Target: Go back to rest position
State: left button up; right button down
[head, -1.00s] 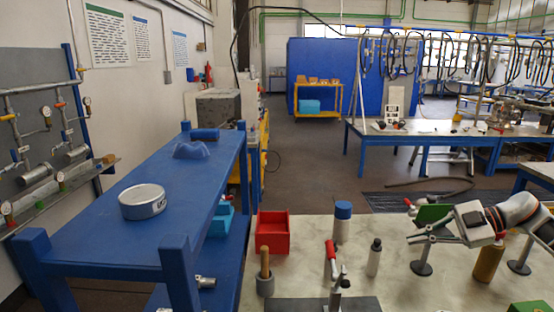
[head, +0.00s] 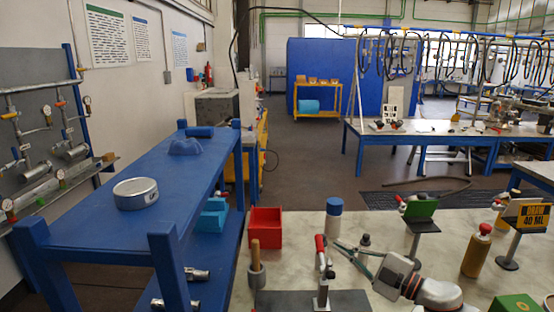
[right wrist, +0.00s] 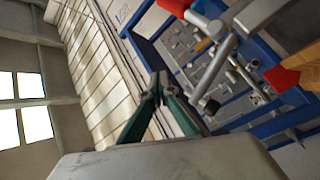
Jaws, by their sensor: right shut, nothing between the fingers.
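My right gripper (head: 342,247) reaches in from the lower right of the head view, low over the pale bench, its fingers pointing left. It is shut and empty; in the right wrist view its dark green fingers (right wrist: 160,84) meet at the tips. My left gripper is not in the head view.
A blue table (head: 95,232) stands left.

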jog(key=s+d+f+m+h, duration=0.4)
jog(key=s+d+f+h, duration=0.1)
jog(key=s+h, duration=0.1)
jog(key=s+d+f+m+h, duration=0.4)
jog(key=s+d+m+h, duration=0.1)
jog(key=s, duration=0.3)
jog(key=s+d+f+m+h, duration=0.4)
jog(key=s+d+f+h, duration=0.1)
jog(key=s+h, duration=0.1)
jog(key=shift+s+f+m+g+h, duration=0.3)
jog(key=shift+s+g, duration=0.1)
jog(key=shift+s, duration=0.25)
jog(key=s+d+f+g+h, duration=0.1)
jog(key=s+d+f+g, duration=0.1)
jog(key=s, duration=0.4)
jog(key=s+d+f+g, duration=0.2)
jog(key=s+g, duration=0.1)
jog(key=s, duration=0.3)
jog(key=w+a+f+m+t+y, duration=0.1)
jog(key=a+f+m+t+y, duration=0.2)
jog(key=a+f+y, duration=0.4)
jog(key=a+f, duration=0.6)
jog(key=a, duration=0.3)
jog(key=shift+f+t, duration=0.2)
jog(key=shift+t, duration=0.2)
